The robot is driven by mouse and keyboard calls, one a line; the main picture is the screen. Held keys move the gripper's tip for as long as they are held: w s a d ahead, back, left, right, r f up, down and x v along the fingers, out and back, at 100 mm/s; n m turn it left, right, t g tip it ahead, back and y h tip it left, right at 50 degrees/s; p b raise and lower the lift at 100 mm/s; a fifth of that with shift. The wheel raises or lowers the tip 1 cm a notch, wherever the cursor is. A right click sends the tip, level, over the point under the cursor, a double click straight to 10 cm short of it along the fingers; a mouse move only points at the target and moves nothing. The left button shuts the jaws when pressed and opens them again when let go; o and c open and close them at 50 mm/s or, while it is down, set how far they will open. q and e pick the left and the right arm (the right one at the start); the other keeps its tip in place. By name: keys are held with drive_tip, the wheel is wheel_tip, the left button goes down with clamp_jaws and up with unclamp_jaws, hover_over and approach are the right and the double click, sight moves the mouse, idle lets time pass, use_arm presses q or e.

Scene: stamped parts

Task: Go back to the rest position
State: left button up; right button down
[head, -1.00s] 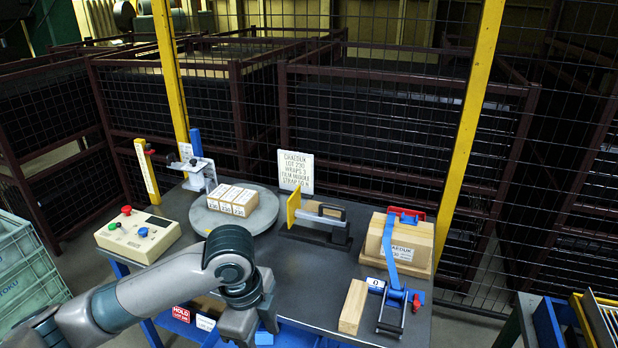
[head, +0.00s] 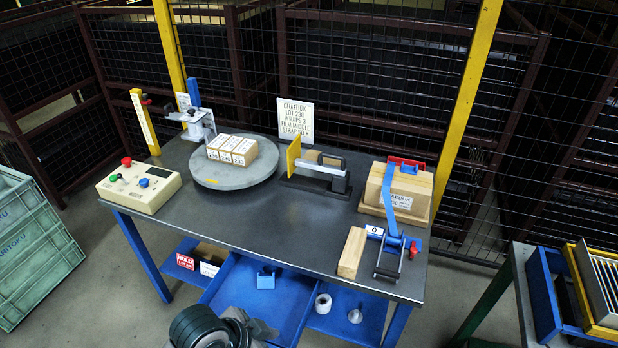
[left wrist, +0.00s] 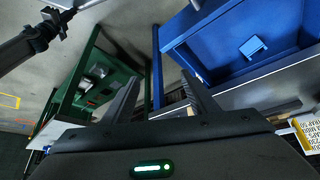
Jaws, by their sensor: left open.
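My left arm shows only as a dark rounded joint at the bottom edge of the head view; its gripper is out of that frame. In the left wrist view my left gripper (left wrist: 160,100) is open, with its two fingers spread and nothing between them. The dark bench (head: 270,222) stands well clear of my arm. On it are the grey turntable (head: 235,183) with white-labelled cartons (head: 232,150), a strapped carton (head: 400,190) and a wooden block (head: 352,253). My right gripper is not in view.
A control box (head: 139,187) sits at the bench's left end. Below, a blue drawer (head: 262,297) is pulled out towards me. Pale green crates (head: 35,250) stand at left, and a blue tray (head: 550,300) at right. Wire fencing closes off the back.

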use_arm(q)
drive_tip(key=s+a+f+n+y, duration=0.2)
drive_tip(key=s+a+f+n, duration=0.2)
drive_tip(key=s+a, duration=0.35)
drive_tip(key=s+a+f+n+y, duration=0.3)
drive_tip(key=s+a+f+n, duration=0.15)
drive_tip(key=s+a, duration=0.35)
wheel_tip(320, 180, down, 23)
drive_tip(key=p, duration=0.4)
drive_tip(key=s+a+f+g+p, duration=0.1)
drive_tip(key=s+a+f+p, duration=0.1)
drive_tip(key=s+f, duration=0.5)
drive_tip(key=s+a+f+g+p, duration=0.1)
drive_tip(key=s+f+p, duration=0.1)
drive_tip(key=s+f, duration=0.5)
drive_tip(key=s, duration=0.4)
drive_tip(key=shift+s+a+f, duration=0.15)
drive_tip(key=shift+a+f, duration=0.05)
drive_tip(key=shift+a, duration=0.2)
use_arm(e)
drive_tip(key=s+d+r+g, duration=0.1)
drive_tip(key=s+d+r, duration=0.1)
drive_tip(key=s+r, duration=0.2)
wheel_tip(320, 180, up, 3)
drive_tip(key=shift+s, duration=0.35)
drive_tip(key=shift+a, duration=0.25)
